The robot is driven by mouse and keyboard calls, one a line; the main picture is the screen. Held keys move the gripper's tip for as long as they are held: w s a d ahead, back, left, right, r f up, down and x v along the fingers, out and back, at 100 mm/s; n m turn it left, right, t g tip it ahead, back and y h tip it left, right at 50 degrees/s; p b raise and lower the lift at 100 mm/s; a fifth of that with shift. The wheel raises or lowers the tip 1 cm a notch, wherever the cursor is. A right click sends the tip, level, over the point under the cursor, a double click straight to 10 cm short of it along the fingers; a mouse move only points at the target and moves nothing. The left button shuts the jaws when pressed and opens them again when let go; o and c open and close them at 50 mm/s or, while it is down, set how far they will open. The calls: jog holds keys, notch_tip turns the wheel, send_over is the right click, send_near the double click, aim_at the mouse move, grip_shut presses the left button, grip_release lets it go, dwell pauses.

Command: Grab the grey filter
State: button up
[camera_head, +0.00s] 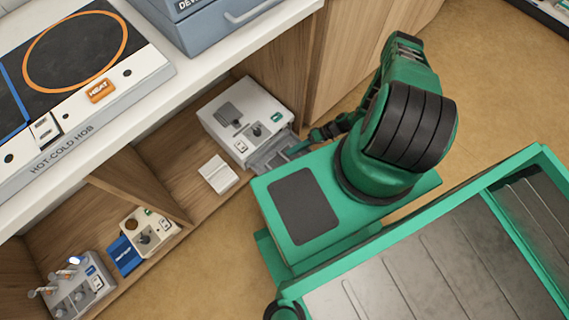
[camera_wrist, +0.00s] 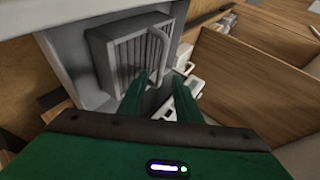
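The grey filter (camera_wrist: 128,58) is a slatted block with a looped handle (camera_wrist: 158,48) on its right side in the wrist view. It appears to sit in the grey pulled-out tray (camera_head: 272,152) at the front of a white machine (camera_head: 243,118) on the low shelf. My gripper (camera_wrist: 162,92) has its two green fingers apart, with a gap between them. The fingertips are just below the handle's lower end; whether they touch it I cannot tell. In the head view my gripper (camera_head: 303,146) is at the tray's right side, partly hidden by my arm.
A small white box (camera_head: 218,174) lies beside the machine. Further left on the shelf are a blue box (camera_head: 124,254) and small devices (camera_head: 80,290). A wooden cabinet side (camera_head: 350,50) stands close behind my arm. The hot-cold hob (camera_head: 75,75) is on the counter above.

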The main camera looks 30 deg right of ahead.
aim_at(285, 161)
jog(key=x, duration=0.4)
jog(key=shift+w+a+f, duration=0.1)
jog(key=shift+a+f, duration=0.05)
jog(key=shift+a, duration=0.1)
jog(key=shift+c, duration=0.3)
grip_shut()
jog(key=shift+d, duration=0.1)
dwell(0.8)
